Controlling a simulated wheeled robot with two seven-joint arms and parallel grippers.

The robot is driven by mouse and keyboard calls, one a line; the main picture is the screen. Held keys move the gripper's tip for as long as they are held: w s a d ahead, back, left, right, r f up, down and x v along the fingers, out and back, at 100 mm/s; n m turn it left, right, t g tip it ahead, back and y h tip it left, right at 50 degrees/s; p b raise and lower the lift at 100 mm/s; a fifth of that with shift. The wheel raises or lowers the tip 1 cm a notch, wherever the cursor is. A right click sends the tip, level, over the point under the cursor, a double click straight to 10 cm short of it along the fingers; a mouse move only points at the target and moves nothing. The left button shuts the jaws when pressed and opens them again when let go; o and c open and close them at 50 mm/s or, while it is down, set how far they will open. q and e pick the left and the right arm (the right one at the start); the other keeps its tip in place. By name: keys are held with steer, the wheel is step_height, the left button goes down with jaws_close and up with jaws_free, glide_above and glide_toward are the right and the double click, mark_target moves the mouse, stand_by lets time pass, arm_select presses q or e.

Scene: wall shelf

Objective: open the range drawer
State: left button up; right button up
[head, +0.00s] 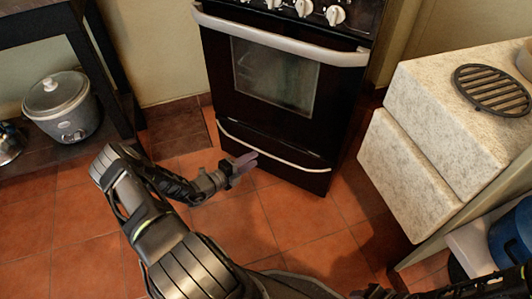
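The black range (345,95) stands at the back centre. Its drawer (290,152) is the low black front panel, and it looks closed. The drawer's pale curved handle (275,158) runs across it. The oven door above has a thick white handle (290,43) and a window. My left gripper (246,162) is low in front of the drawer, by the left half of its handle. Whether it touches the handle is unclear. Its fingers are small and overlap, so their opening does not show. Part of my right arm shows at the bottom right edge, but its gripper cannot be made out clearly.
A pale stone-topped counter (440,125) with a round black grate (492,89) stands at the right, and a blue pot (512,235) sits below. A dark shelf at left holds a grey cooker (63,107). Tiled floor (300,215) before the range is mostly clear.

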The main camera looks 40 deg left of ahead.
mark_target(265, 153)
arm_select(q)
steer(key=b+x, duration=0.2)
steer(key=x, duration=0.5)
steer(key=shift+w, duration=0.1)
jaws_close()
stand_by(1.3)
